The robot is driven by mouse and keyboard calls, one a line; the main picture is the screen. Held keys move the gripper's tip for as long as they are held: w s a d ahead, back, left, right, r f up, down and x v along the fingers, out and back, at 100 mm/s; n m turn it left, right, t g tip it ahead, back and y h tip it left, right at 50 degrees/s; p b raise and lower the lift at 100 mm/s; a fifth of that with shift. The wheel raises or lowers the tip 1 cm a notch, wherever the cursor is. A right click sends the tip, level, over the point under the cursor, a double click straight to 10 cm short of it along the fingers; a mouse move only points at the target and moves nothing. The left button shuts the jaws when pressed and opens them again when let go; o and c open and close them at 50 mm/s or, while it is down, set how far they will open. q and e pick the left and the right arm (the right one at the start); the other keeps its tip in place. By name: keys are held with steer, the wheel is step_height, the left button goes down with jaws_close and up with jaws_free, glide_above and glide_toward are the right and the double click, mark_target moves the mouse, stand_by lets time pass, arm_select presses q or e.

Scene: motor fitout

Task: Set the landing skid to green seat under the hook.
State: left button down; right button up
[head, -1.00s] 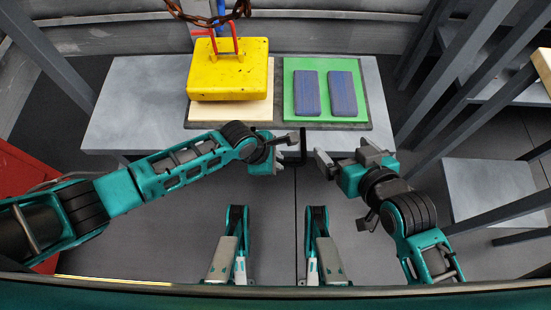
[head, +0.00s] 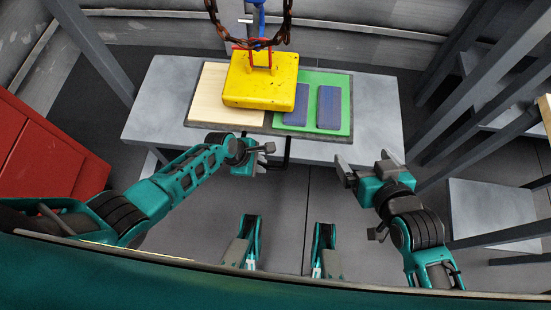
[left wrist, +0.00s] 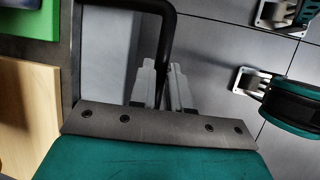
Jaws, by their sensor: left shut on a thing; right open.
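The landing skid (head: 268,131) is a dark flat plate on the grey table, with a bare wooden seat (head: 212,98) at left and a green seat (head: 345,108) at right. The green seat carries two blue strips. A yellow block (head: 262,82) with a red handle is under the rusty chain; the hook itself is hard to make out. The block overlaps the seam between the seats and partly hides the left blue strip. My left gripper (head: 268,158) is shut on the skid's black handle (head: 287,152), also seen in the left wrist view (left wrist: 168,40). My right gripper (head: 363,168) is open and empty.
The grey table (head: 375,115) has bare room left and right of the skid. A red cabinet (head: 45,150) stands at left. Grey slanted posts (head: 450,60) and a low grey platform (head: 490,210) are at right. The rusty chain (head: 248,42) hangs over the table.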

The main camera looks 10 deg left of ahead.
arm_select(q)
steer(key=a, duration=1.7)
steer(key=shift+s, duration=0.15)
arm_select(e)
steer(key=shift+r, duration=0.25)
arm_select(q)
steer(key=shift+a, duration=0.2)
steer(key=c, duration=1.4)
jaws_free()
steer(key=o, duration=0.3)
steer(key=shift+d, duration=0.15)
steer(key=p+v, duration=0.7)
steer(key=v, duration=0.6)
arm_select(e)
steer(key=shift+h, duration=0.3)
steer(key=r, duration=0.1)
steer(key=d+r, duration=0.1)
steer(key=s+d+r, duration=0.1)
steer(key=r, duration=0.1)
steer(key=shift+w+r, duration=0.1)
steer(key=shift+r, duration=0.1)
